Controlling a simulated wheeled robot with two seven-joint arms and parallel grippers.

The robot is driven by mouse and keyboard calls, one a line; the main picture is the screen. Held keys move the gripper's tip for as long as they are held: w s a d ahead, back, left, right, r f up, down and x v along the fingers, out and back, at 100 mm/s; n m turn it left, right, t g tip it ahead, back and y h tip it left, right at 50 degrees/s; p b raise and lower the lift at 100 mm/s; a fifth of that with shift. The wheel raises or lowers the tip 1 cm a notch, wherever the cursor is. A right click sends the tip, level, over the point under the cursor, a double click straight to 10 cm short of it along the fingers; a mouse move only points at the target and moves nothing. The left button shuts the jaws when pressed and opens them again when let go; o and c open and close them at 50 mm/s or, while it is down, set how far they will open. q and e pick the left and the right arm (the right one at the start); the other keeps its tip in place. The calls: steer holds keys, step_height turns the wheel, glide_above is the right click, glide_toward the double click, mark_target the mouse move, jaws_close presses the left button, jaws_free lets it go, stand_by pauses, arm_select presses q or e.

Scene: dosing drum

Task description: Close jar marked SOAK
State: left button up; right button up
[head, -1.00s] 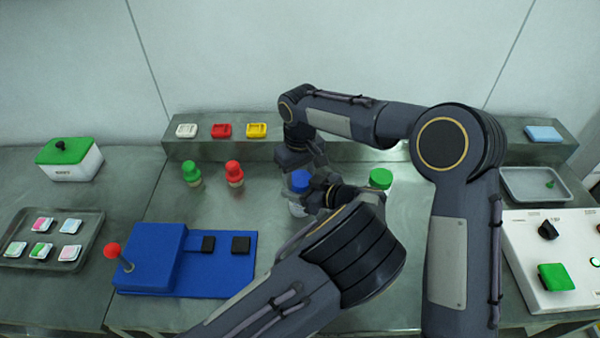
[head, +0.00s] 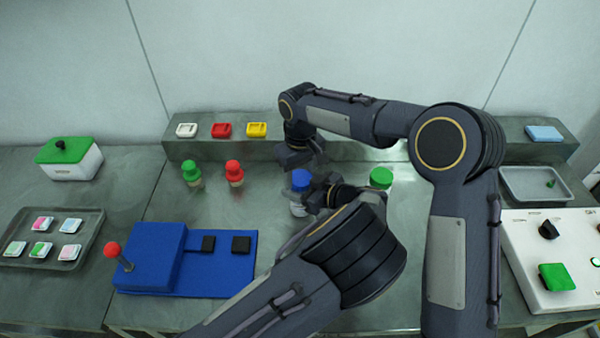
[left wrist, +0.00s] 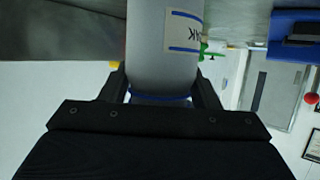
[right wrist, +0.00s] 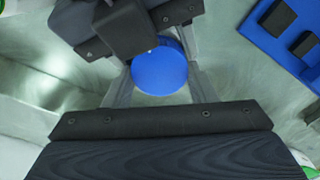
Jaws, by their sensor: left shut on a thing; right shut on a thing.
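The jar (head: 298,209) is pale with a blue lid (head: 301,180) at its top, on the middle of the bench. In the left wrist view its label (left wrist: 185,32) has blue stripes and letters ending in K; the rest is cut off. A blue edge crosses the jar near my fingers. My left gripper (left wrist: 161,92) is shut on the jar from the side. My right gripper (right wrist: 162,85) reaches down from above and is shut on the blue lid, which shows between its fingers. My arms partly hide the jar in the head view.
A green-topped jar (head: 381,178) stands right of the grippers. Green (head: 191,173) and red (head: 234,173) capped bottles stand to the left. A blue lever device (head: 185,262) lies in front left, and a white control box (head: 555,260) is at the right.

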arm_select(q)
steer(key=shift+a, duration=0.2)
arm_select(e)
steer(key=shift+d+r, duration=0.15)
steer(key=shift+r, duration=0.25)
stand_by(0.4)
